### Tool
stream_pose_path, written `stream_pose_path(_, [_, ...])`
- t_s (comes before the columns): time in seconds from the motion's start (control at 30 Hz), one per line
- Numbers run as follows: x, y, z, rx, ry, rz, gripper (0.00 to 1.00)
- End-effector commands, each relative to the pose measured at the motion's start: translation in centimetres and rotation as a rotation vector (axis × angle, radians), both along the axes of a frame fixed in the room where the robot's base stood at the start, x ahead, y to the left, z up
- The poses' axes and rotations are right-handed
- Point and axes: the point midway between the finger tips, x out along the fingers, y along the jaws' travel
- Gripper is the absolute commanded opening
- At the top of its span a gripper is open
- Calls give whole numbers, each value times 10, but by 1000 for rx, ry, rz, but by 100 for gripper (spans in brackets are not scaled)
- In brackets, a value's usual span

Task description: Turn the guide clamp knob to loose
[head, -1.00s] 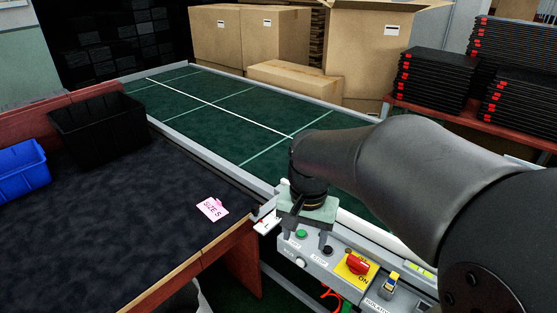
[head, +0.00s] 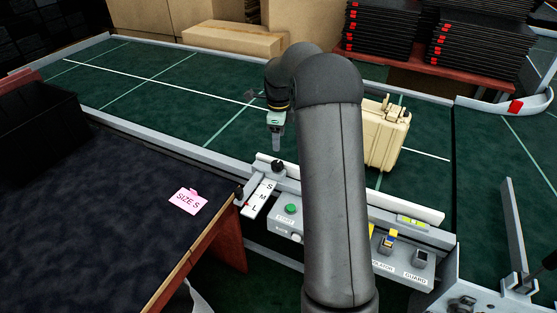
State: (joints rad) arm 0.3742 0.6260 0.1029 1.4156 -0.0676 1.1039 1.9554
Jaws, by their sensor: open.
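A dark round knob (head: 278,166), which looks like the guide clamp knob, stands on the near guide rail (head: 340,196) beside a white scale plate (head: 258,198) marked M and L. I cannot read its loose or tight setting. My gripper (head: 277,148) points down just above and behind the knob in the picture, apart from it as far as I can see. The jaws are open and hold nothing. My forearm hides part of the rail and control panel to the right.
A beige case (head: 385,134) stands on the green conveyor (head: 190,105) right of my arm. The control panel (head: 284,226) with a green start button (head: 290,209) is below the knob. A dark table (head: 110,210) with a pink SIZE S note (head: 188,201) lies left.

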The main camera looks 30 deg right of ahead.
Motion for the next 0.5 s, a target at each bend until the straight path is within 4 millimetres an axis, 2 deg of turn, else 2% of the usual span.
stream_pose_path(0.1, [-1, 0, -27, 3, 4, 1, 59])
stream_pose_path(0.3, [-1, 0, -68, 3, 2, 1, 59])
stream_pose_path(0.5, [0, 0, -95, 1, 0, 2, 59])
